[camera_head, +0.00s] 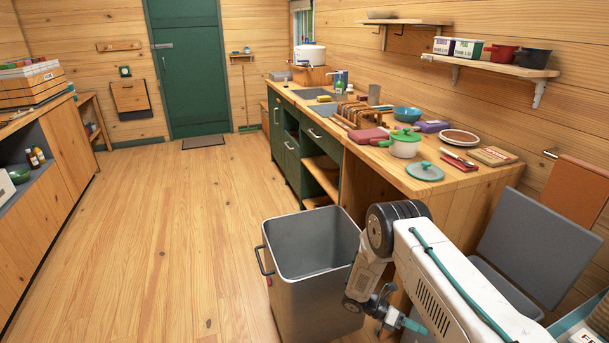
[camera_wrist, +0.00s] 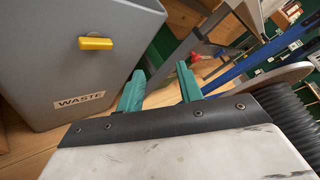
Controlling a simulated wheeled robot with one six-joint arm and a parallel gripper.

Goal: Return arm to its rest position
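My arm reaches in from the lower right of the head view, bent downward beside the counter. My gripper (camera_head: 405,322) hangs low, just right of the grey waste bin, and is partly cut off from clear view by my arm. In the wrist view my gripper (camera_wrist: 160,82) shows two teal fingers standing apart with nothing between them. The bin (camera_wrist: 60,35) fills the upper left there, with a yellow tab and a "WASTE" label, and the fingers are apart from it.
The open grey bin (camera_head: 308,285) stands on the floor by the counter end. The wooden counter (camera_head: 455,185) holds a white pot with a green lid (camera_head: 404,144), a loose lid (camera_head: 425,171) and several dishes. A grey panel (camera_head: 535,245) stands at right. The floor at left is clear.

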